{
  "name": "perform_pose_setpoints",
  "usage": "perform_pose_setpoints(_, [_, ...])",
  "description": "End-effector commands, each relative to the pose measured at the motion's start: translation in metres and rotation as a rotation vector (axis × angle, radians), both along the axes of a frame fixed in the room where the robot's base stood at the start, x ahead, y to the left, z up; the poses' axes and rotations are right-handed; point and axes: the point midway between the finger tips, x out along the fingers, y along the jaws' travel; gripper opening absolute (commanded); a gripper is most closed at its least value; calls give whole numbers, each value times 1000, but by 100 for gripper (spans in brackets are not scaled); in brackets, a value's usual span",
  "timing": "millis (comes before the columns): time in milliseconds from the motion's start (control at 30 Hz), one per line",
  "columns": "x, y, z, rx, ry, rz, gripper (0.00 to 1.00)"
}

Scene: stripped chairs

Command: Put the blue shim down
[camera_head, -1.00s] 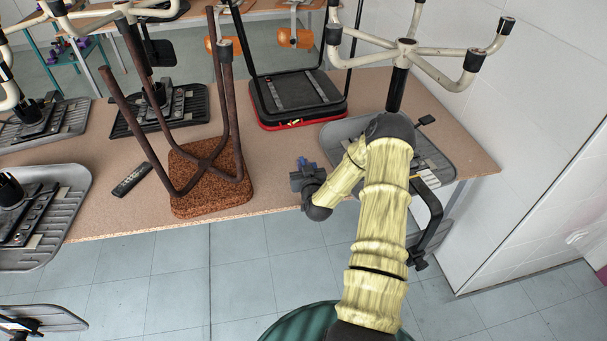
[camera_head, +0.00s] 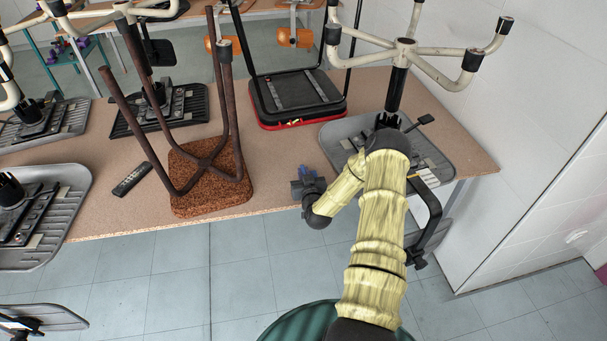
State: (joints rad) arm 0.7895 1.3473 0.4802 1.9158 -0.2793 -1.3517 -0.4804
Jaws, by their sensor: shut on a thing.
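My gripper (camera_head: 301,184) is a small dark gripper at the end of the pale yellow arm, over the front edge of the tabletop, right of the brown stool. It is shut on the blue shim (camera_head: 304,170), a small blue piece that shows just at the jaws. Most of the shim is hidden by the gripper. I cannot tell whether the shim touches the table (camera_head: 277,159).
An upturned stool with a speckled brown seat (camera_head: 212,200) stands left of my gripper. A red-edged black chair (camera_head: 290,121) lies behind it. A grey chair seat (camera_head: 342,133) is at the right. A remote (camera_head: 131,180) lies left. Bare tabletop lies behind the gripper.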

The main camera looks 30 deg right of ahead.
Motion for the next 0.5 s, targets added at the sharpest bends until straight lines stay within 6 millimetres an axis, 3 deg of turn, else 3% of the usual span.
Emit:
perform_pose_setpoints(33, [1,2,-3,-1,0,3,0])
perform_pose_setpoints(67, [1,2,-3,0,0,3,14])
perform_pose_setpoints(167, [1,2,-2,0,0,3,34])
perform_pose_setpoints(500, [1,2,0,0,0,2,34])
